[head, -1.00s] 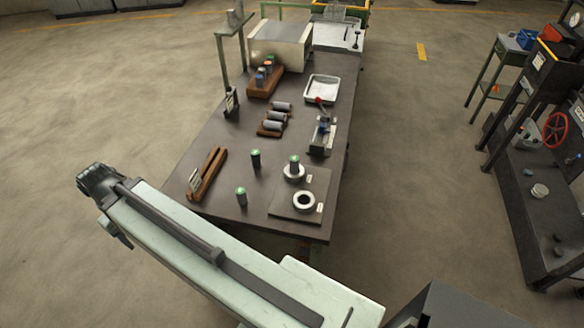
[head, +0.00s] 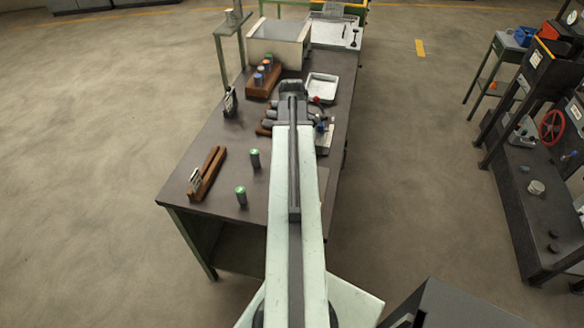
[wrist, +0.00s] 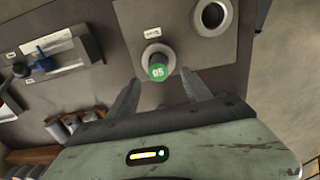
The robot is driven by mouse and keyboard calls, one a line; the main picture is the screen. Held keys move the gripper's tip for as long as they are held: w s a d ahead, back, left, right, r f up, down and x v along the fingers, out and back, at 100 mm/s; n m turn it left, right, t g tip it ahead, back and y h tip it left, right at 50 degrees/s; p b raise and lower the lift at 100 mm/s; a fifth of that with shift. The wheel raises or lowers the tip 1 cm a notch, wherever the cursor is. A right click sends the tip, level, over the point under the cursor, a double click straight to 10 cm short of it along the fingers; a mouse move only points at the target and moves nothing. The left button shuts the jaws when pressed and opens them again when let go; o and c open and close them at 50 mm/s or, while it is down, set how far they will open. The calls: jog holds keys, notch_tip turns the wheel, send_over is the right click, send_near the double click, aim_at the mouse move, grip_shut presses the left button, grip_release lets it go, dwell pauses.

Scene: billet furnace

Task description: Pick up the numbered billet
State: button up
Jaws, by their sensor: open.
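A billet with a green top marked 05 (wrist: 158,72) stands upright in a pale ring (wrist: 151,53) on a dark plate (wrist: 180,40) in the wrist view. My gripper (wrist: 161,77) is open and empty, with one finger to each side of this billet's top in the picture. I cannot tell the height gap between fingertips and billet. In the head view my arm hides this billet and both rings. Two other green-topped billets, a far one (head: 255,158) and a near one (head: 241,196), stand on the table left of my arm.
A second, empty ring (wrist: 212,17) is beside the billet's ring. A wooden rack (head: 207,173) lies at the table's left edge. A blue-handled fixture (wrist: 42,58), a white tray (head: 322,87) and a wooden block with billets (head: 256,91) stand farther back.

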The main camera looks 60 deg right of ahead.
jog(key=f+b, duration=0.7)
jog(key=f, duration=0.1)
jog(key=shift+s+d+b, duration=0.15)
jog(key=shift+s+b, duration=0.1)
jog(key=shift+b, duration=0.1)
jog(key=shift+r, duration=0.15)
grip_shut()
dwell(0.9)
